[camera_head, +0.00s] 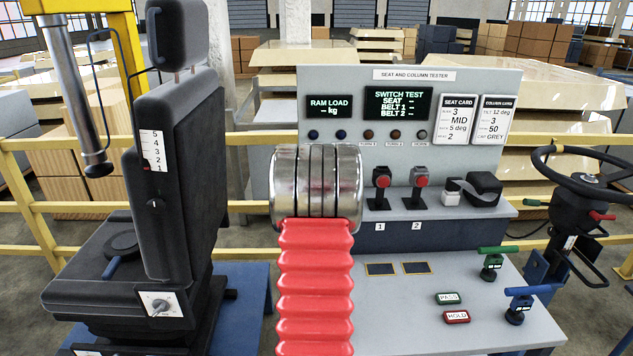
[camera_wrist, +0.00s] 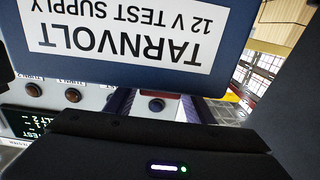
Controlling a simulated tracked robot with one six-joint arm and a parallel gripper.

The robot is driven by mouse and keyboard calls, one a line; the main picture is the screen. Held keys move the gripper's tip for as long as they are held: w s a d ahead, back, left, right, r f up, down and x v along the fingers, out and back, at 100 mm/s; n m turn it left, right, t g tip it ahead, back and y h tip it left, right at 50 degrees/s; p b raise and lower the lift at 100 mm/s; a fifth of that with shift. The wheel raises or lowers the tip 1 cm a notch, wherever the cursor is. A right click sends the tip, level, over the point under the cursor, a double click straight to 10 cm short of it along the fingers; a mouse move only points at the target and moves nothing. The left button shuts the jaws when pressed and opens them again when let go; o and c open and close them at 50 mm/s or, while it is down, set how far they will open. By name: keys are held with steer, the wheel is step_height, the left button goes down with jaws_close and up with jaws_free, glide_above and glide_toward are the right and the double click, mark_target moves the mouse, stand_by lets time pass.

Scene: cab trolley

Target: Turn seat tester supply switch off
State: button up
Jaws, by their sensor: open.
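The supply box (camera_wrist: 235,12) fills the top of the wrist view. It is dark blue, with a white label reading "TARNVOLT 12 V TEST SUPPLY" upside down. In the head view my own arm blocks the area where the box would be. The seat and column tester panel (camera_head: 460,90) stands behind, with dark displays and a row of lamps.
A black seat (camera_head: 180,170) is at left, a steering wheel (camera_head: 590,170) at right. Green (camera_head: 492,262) and blue (camera_head: 518,303) handles stand on the grey bench.

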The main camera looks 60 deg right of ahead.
steer(key=v, duration=1.2)
steer(key=shift+s+f, duration=0.1)
stand_by(0.4)
